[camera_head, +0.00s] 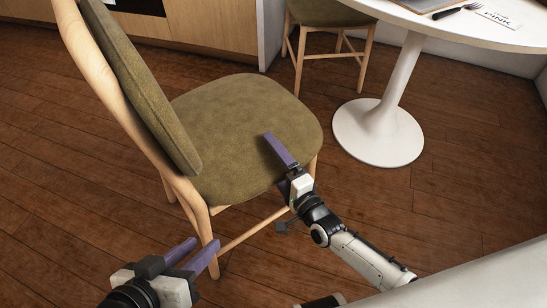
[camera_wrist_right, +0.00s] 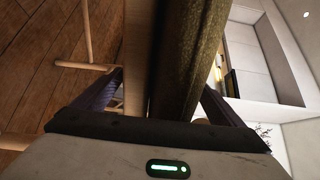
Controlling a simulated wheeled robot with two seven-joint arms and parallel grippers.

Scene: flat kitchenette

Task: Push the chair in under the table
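The chair (camera_head: 245,120) has an olive cushioned seat and a light wood frame. It stands with its backrest (camera_head: 140,80) to the left and its seat front toward the white table (camera_head: 480,32) at the upper right, clear of the tabletop. My right gripper (camera_head: 284,160) is at the near edge of the seat, one purple finger over the cushion. In the right wrist view the seat edge (camera_wrist_right: 185,60) runs between its open fingers; firm contact is unclear. My left gripper (camera_head: 206,252) is open and empty beside the near rear chair leg; whether it touches is unclear.
The table's white round pedestal base (camera_head: 378,140) stands on the wood floor right of the chair. A second chair (camera_head: 325,12) stands behind, by the table. Cabinets (camera_head: 210,30) line the back.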

